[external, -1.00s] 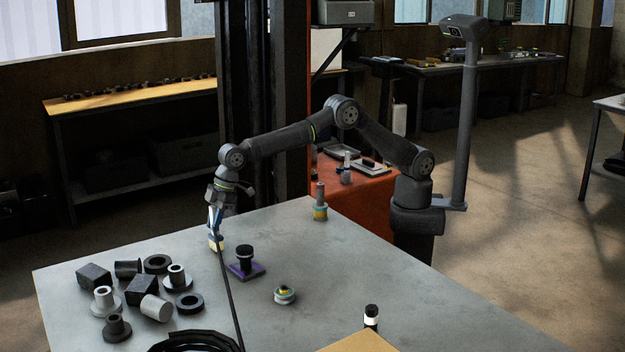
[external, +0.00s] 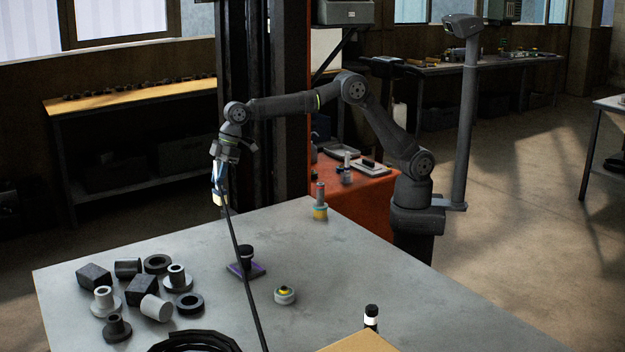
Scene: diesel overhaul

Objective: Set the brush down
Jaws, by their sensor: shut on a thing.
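My gripper (external: 219,182) is at the left end of my outstretched arm, above the far left part of the grey table. It is shut on the brush (external: 218,199), whose pale cream lower end shows below the fingers and points down. The brush is in the air, apart from the tabletop (external: 370,262). Its handle is mostly hidden by the gripper.
Several dark and grey parts (external: 142,289) crowd the table's left. A small round tin (external: 285,296) stands mid-table. The right side is largely clear.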

